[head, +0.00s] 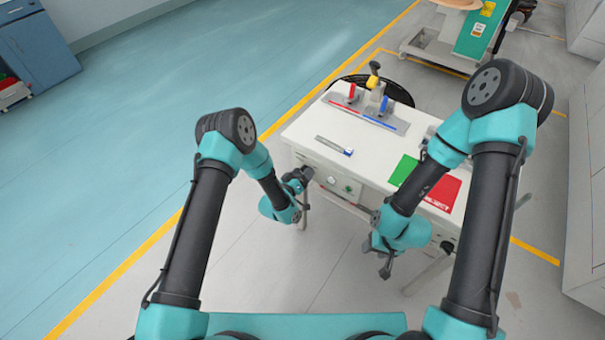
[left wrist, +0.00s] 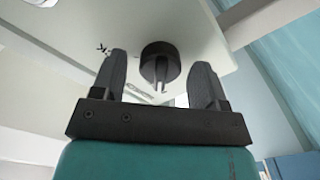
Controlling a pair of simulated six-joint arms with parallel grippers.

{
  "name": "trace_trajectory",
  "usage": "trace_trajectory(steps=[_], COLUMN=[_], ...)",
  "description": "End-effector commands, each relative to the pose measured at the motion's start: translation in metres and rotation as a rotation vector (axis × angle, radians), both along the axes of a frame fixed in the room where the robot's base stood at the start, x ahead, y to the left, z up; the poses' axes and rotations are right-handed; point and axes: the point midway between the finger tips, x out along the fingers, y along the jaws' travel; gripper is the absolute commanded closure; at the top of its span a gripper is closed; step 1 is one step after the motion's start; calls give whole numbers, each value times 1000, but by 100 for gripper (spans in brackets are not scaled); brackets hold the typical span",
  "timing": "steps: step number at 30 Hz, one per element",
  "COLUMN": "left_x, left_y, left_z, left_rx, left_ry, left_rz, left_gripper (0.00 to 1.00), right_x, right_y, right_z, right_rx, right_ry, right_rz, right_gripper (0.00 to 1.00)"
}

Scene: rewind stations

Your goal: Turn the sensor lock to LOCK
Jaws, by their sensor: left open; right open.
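A round black knob (left wrist: 160,62) with a raised bar on its face, which looks like the sensor lock, is on a pale panel in the left wrist view. It sits between the two spread fingers of my left gripper (left wrist: 160,76), with a gap on both sides. In the head view my left gripper (head: 298,184) is at the front left of the white table, and it hides the knob there. Small dark marks show on the panel beside the knob, too small to read. My right gripper (head: 386,262) is open and empty, low in front of the table.
The white table (head: 300,130) carries a green mat (head: 404,170), a red mat (head: 443,193), a small ruler-like tool (head: 333,145) and a fixture with red (head: 352,92) and blue handles. A machine with a green panel (head: 477,33) stands behind.

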Motion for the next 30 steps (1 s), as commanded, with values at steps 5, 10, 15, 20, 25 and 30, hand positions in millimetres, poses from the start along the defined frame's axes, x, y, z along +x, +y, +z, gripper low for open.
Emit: trace_trajectory(steps=[5,10,15,20,25,30], left_x=[0,0,0,0,0,0], left_y=[0,0,0,0,0,0], left_z=[0,0,0,0,0,0], left_rx=[0,0,0,2,17,61], left_ry=[0,0,0,-1,-13,-42], left_rz=[0,0,0,0,-1,0], left_gripper=[45,62,78,82,82,82], right_x=[0,0,0,0,0,0], right_y=[0,0,0,0,0,0], right_z=[0,0,0,0,0,0], right_rx=[0,0,0,0,0,0], right_ry=[0,0,0,0,0,0], right_rz=[0,0,0,0,0,0], right_gripper=[50,50,50,50,50,50])
